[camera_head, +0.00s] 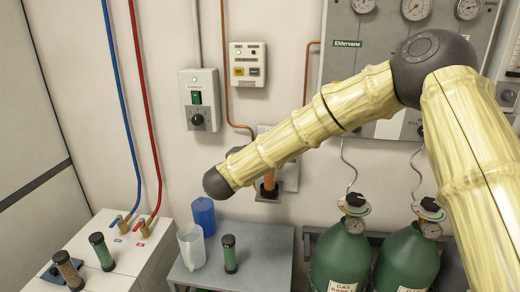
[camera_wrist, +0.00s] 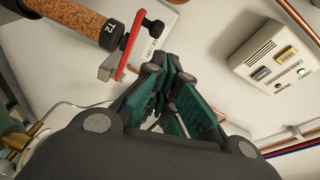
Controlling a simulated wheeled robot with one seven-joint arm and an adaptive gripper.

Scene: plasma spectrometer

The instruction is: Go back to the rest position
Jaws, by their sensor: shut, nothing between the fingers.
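My gripper (camera_wrist: 172,100) shows in the wrist view with its dark green finger pads together and nothing between them. I cannot tell the exact gap between gripper and lever. In the head view my yellow arm reaches in from the right and slants down to the left; the gripper itself is not visible there, hidden at or behind the arm's end.
Green gas tanks (camera_head: 342,260) stand at right. A white cabinet (camera_head: 120,262) with hoses is at left. Wall boxes (camera_head: 248,64) sit behind; they also show in the wrist view (camera_wrist: 275,58).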

